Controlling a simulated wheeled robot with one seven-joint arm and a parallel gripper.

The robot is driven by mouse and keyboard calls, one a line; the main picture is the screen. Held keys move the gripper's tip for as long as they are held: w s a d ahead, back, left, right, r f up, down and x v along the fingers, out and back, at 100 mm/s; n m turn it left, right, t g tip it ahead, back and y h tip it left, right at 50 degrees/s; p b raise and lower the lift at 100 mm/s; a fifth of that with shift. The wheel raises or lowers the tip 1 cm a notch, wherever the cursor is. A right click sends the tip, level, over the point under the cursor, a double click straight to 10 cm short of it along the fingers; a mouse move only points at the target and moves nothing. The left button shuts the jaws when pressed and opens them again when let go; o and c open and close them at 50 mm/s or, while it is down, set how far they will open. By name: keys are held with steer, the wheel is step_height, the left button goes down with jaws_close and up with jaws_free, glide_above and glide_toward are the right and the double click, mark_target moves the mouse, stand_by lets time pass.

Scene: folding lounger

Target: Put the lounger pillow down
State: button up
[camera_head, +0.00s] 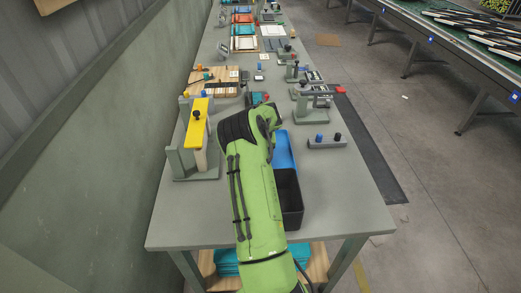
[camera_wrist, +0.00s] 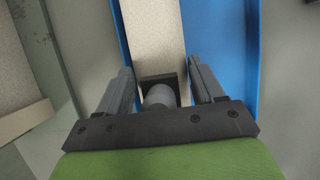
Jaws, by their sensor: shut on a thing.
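In the wrist view my gripper (camera_wrist: 160,70) has its fingers on either side of a grey round knob with a dark square plate. A long beige piece, apparently the lounger pillow (camera_wrist: 157,35), extends from the plate toward the top edge. Blue surfaces of the blue bin (camera_wrist: 226,60) show on both sides of it. In the head view the blue bin (camera_head: 284,150) is partly covered by my green arm. My gripper and the pillow are hidden there behind the arm. I cannot tell whether the pillow touches the bin.
A black bin (camera_head: 290,197) adjoins the blue one. A grey stand with a yellow bar (camera_head: 200,120) is left of my arm. A small grey block with two knobs (camera_head: 327,142) is to the right. Several fixtures fill the far table (camera_head: 345,205); its near right corner is clear.

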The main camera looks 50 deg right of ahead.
steer(key=shift+f, duration=0.2)
steer(key=o, duration=1.3)
steer(key=shift+r, duration=0.15)
steer(key=v, duration=1.5)
steer(key=shift+r, duration=0.25)
steer(key=shift+s+a, duration=0.1)
steer(key=shift+a, duration=0.15)
